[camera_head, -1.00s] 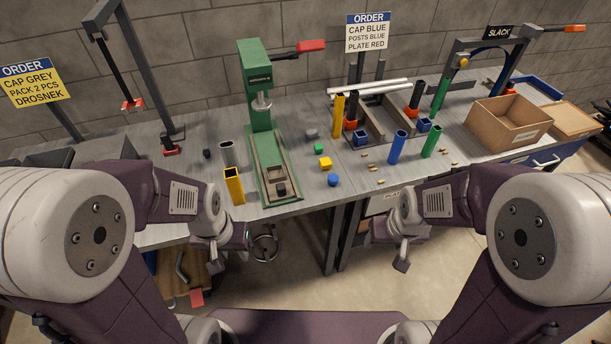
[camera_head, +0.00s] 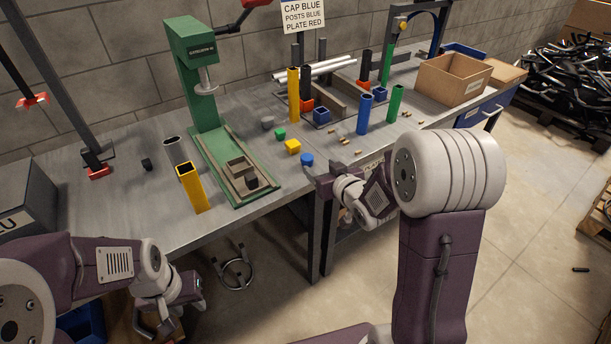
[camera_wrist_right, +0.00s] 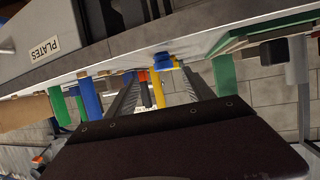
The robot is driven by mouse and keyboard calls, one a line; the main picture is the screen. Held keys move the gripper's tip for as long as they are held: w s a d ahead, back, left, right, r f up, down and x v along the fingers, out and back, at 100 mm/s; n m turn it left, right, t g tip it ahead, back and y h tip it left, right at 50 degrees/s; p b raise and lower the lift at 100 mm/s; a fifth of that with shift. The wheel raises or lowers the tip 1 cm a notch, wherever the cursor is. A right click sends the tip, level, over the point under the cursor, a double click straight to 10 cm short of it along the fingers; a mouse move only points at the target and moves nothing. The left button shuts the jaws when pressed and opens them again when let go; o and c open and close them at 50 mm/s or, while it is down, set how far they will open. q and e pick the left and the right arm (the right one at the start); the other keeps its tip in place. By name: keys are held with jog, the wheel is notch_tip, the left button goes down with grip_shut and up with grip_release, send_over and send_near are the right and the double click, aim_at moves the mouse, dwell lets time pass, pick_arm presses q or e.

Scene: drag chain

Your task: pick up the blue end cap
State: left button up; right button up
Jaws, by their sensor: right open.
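The blue end cap (camera_head: 307,159) is a small round piece on the grey workbench (camera_head: 262,210), close to its front edge. In the right wrist view a blue cap (camera_wrist_right: 163,61) shows ahead, between my right gripper's ridged fingers. My right gripper (camera_head: 322,180) is at the bench's front edge, just in front of the cap. It is open with nothing in it, and its fingers (camera_wrist_right: 160,92) appear apart from the cap. My left gripper (camera_head: 165,322) hangs low in front of the bench, away from the cap; its jaws are not clear.
A yellow block (camera_head: 292,146) and a green block (camera_head: 280,133) lie behind the cap. The green press (camera_head: 195,75) stands to the left. Blue (camera_head: 364,114) and green (camera_head: 394,103) tubes stand to the right. Small brass-coloured pieces lie on bare bench right of the cap.

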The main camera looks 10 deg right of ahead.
aim_at(308, 159)
jog(key=x, duration=0.4)
jog(key=shift+w+a+r, duration=0.1)
jog(key=x, duration=0.3)
jog(key=b+x, duration=0.1)
jog(key=x, duration=0.1)
jog(key=shift+a+r, duration=0.1)
jog(key=shift+a, duration=0.2)
jog(key=shift+r, duration=0.1)
grip_shut()
